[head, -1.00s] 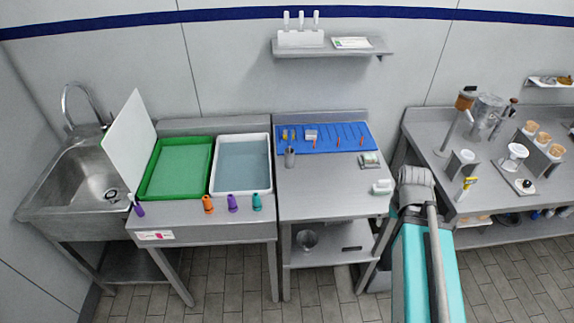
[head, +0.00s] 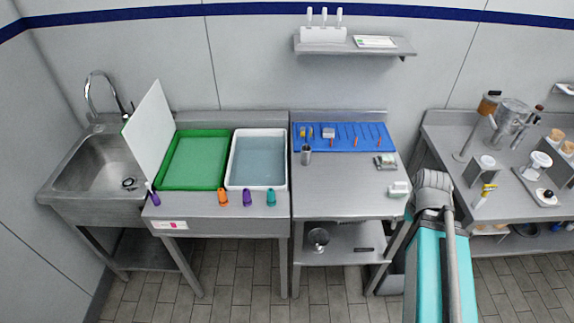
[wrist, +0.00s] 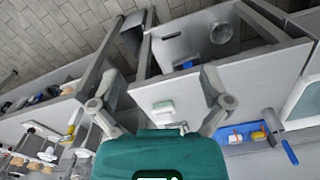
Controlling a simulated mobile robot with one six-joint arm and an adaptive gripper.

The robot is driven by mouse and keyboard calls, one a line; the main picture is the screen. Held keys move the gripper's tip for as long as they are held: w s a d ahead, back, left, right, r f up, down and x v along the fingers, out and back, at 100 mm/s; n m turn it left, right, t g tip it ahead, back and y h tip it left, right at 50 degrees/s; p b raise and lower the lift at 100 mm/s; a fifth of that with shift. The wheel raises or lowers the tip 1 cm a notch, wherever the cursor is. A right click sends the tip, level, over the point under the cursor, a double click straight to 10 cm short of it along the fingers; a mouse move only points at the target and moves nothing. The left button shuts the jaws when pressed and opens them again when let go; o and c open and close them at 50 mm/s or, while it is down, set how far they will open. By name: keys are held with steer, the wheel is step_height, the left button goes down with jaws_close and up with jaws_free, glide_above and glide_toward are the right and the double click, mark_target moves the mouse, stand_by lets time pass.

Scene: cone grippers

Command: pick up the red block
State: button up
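I cannot make out a red block in either view. Small orange-red pieces (head: 379,141) lie on a blue mat (head: 347,128) at the back of the middle steel table; similar orange pieces (wrist: 258,135) show at the lower right of the wrist view. They are too small to tell whether any is a block. My gripper (wrist: 160,76) is open, its two fingers wide apart with nothing between them. In the wrist view it is tilted over the steel tables, well away from the orange pieces.
The middle table (head: 345,190) holds a metal cup (head: 306,155) and a white item (head: 398,189). Left are a green tray (head: 191,188), a water basin (head: 257,188), several coloured bottles and a sink (head: 98,165). A crowded coffee counter (head: 455,150) stands right. A shelf (head: 354,48) hangs above.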

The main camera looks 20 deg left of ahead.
steer(key=shift+f+b, duration=1.5)
steer(key=shift+f, duration=0.1)
